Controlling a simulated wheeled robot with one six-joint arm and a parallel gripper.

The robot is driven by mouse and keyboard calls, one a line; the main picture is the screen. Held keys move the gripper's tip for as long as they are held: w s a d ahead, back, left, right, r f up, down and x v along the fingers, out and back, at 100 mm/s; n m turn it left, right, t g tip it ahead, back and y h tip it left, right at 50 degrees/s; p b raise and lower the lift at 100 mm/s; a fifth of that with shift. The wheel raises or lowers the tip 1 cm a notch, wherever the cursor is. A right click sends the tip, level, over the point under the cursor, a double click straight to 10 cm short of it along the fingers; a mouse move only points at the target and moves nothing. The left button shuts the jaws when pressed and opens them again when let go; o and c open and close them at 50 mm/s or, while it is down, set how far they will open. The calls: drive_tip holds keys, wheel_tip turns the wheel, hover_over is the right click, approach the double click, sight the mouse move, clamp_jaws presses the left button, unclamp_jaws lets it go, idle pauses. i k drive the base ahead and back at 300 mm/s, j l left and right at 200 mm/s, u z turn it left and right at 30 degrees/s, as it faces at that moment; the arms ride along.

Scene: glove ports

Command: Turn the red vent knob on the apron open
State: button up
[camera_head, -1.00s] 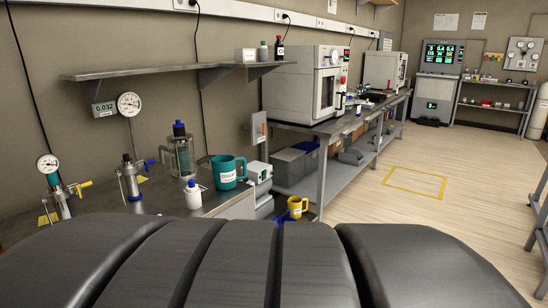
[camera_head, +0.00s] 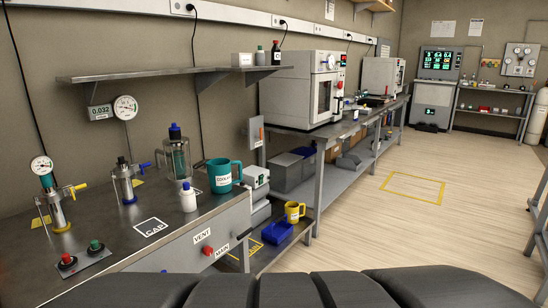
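The red vent knob (camera_head: 208,250) sits on the grey front apron (camera_head: 180,262) of the near bench. A white VENT label (camera_head: 203,237) is just above it and a MAIN label (camera_head: 222,250) is to its right. I cannot tell from here how the knob is turned. My gripper is not in view; only a dark ribbed part of my own body fills the bottom edge.
A teal mug (camera_head: 222,178) and a white bottle (camera_head: 188,197) stand on the bench above the apron. A panel with red and green buttons (camera_head: 82,259) is at the left. A blue bin (camera_head: 277,231) and a yellow mug (camera_head: 294,212) are low at the right. Floor beyond is clear.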

sight(207, 251)
drive_tip(key=u, duration=0.2)
drive_tip(key=i+u, duration=0.3)
drive_tip(key=u, duration=0.15)
drive_tip(key=i+u, duration=0.3)
drive_tip(key=u, duration=0.2)
